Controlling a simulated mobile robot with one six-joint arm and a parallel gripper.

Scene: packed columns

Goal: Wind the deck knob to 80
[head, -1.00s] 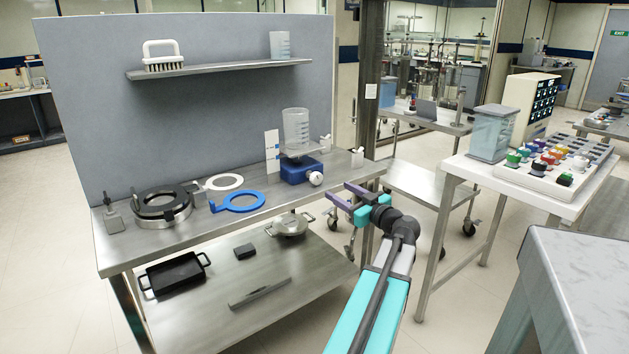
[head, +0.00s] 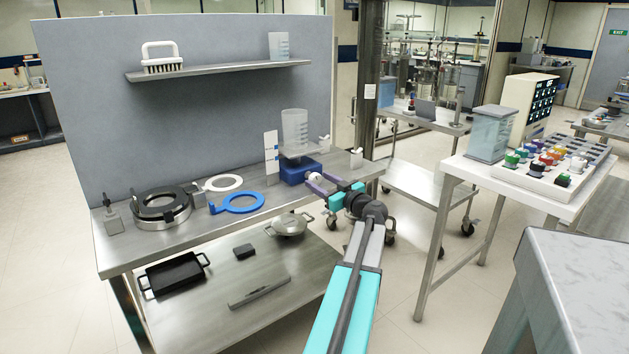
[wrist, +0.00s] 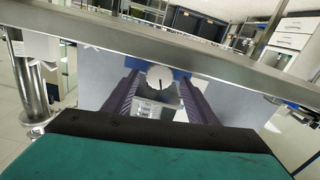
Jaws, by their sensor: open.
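The white deck knob (head: 313,177) is on the front of a blue base (head: 295,172) that carries a clear graduated beaker. In the wrist view the round knob (wrist: 160,76) shows a short dark mark, roughly upright. My gripper (head: 315,186) is open, with purple fingers at the knob. In the wrist view one finger is on each side of the knob, with a narrow gap visible; I cannot tell whether they touch it. The white card (head: 271,152) stands left of the base. No scale numbers are readable.
A grey panel (head: 200,110) backs the bench.

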